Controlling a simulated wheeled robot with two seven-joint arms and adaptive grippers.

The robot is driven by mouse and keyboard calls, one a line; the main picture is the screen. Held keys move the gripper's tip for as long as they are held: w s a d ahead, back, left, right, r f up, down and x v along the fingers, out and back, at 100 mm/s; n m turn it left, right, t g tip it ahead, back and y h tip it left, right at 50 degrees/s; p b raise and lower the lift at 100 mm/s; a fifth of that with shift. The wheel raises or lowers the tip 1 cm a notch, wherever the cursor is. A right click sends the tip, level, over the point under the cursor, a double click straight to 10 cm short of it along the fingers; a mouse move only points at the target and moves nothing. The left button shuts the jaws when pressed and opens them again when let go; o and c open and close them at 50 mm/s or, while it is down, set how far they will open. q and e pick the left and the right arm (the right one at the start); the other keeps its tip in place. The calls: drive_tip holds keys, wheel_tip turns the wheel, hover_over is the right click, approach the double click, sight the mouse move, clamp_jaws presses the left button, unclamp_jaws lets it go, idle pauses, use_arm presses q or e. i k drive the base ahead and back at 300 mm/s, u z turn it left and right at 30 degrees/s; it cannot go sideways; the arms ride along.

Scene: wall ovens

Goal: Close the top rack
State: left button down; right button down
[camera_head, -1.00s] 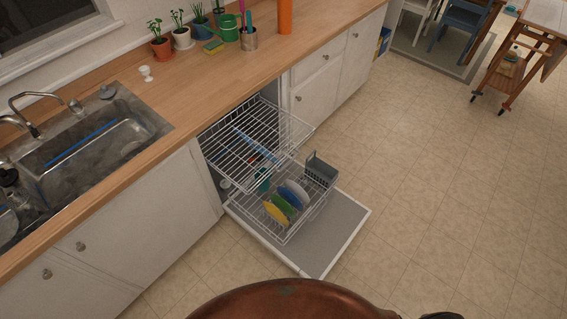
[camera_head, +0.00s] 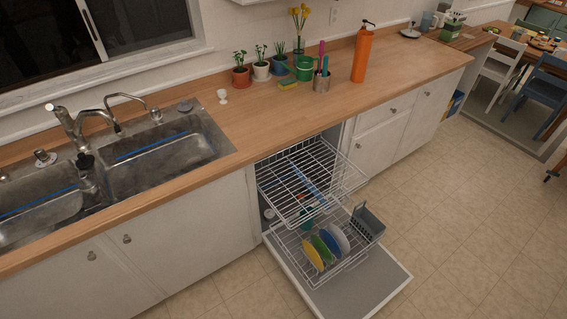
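The top rack (camera_head: 335,166) is a white wire rack pulled partway out of the dishwasher under the counter. A long blue item lies in it. The bottom rack (camera_head: 344,266) is also pulled out below it, over the lowered dishwasher door (camera_head: 372,289). The bottom rack holds yellow, green, blue and pale plates and a grey basket (camera_head: 368,221) at its right. Neither of my grippers shows in the view, so I cannot see their state.
The wooden counter (camera_head: 240,118) runs above, with a steel sink at the left and potted plants, a utensil cup and an orange bottle (camera_head: 362,54) along the back. Tiled floor (camera_head: 470,225) is free at the right. Chairs stand at the far right.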

sight(307, 181)
drive_tip(key=z, duration=0.15)
drive_tip(key=k, duration=0.35)
drive_tip(key=u, duration=1.3)
drive_tip(key=i, duration=1.3)
drive_tip(key=z, duration=0.1)
